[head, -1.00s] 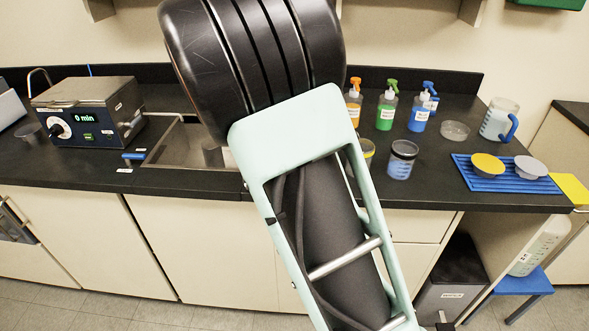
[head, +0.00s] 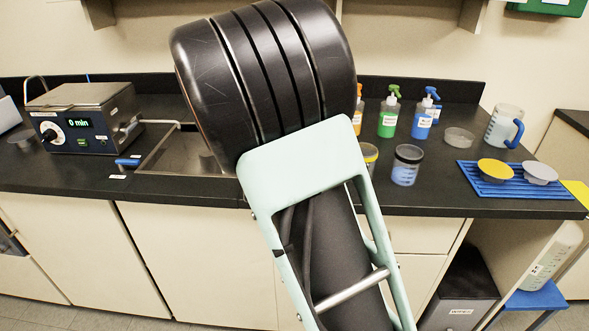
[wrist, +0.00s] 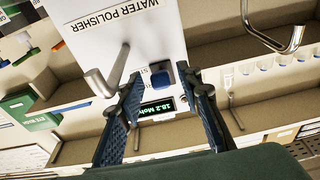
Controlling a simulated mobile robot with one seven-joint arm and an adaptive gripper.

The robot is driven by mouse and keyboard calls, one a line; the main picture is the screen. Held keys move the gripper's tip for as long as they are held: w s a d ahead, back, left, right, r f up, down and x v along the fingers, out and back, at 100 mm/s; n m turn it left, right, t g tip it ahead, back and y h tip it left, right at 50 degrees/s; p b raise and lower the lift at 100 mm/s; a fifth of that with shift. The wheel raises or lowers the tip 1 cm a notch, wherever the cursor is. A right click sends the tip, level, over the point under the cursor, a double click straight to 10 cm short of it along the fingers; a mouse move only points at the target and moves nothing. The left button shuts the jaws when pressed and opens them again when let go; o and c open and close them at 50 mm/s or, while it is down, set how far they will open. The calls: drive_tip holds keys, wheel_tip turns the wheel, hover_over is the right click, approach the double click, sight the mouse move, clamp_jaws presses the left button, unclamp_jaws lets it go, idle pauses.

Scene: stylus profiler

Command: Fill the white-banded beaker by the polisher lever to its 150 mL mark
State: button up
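The white water polisher (wrist: 146,34) shows in the wrist view, with a curved metal spout (wrist: 108,78), a green-lit display (wrist: 157,108) and a small blue lever or knob (wrist: 160,80). My gripper (wrist: 163,84) is open and empty, its two dark fingers on either side of the blue part. I cannot tell whether they touch it. My arm hides the gripper in the head view. I cannot make out a white-banded beaker in either view. A dark-banded beaker (head: 405,168) and a partly hidden yellow-banded one (head: 370,155) stand on the counter right of my arm.
On the counter are a bath with a dial (head: 85,118), the sink (head: 180,150), spray bottles (head: 390,115), a clear dish (head: 459,137), a pitcher (head: 503,125) and a blue rack (head: 515,185) with lids. A curved metal tap (wrist: 285,40) shows in the wrist view.

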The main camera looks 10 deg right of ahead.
drive_tip(key=b+v, duration=0.1)
drive_tip(key=v, duration=0.6)
idle(0.4)
drive_tip(key=shift+s+f, duration=0.1)
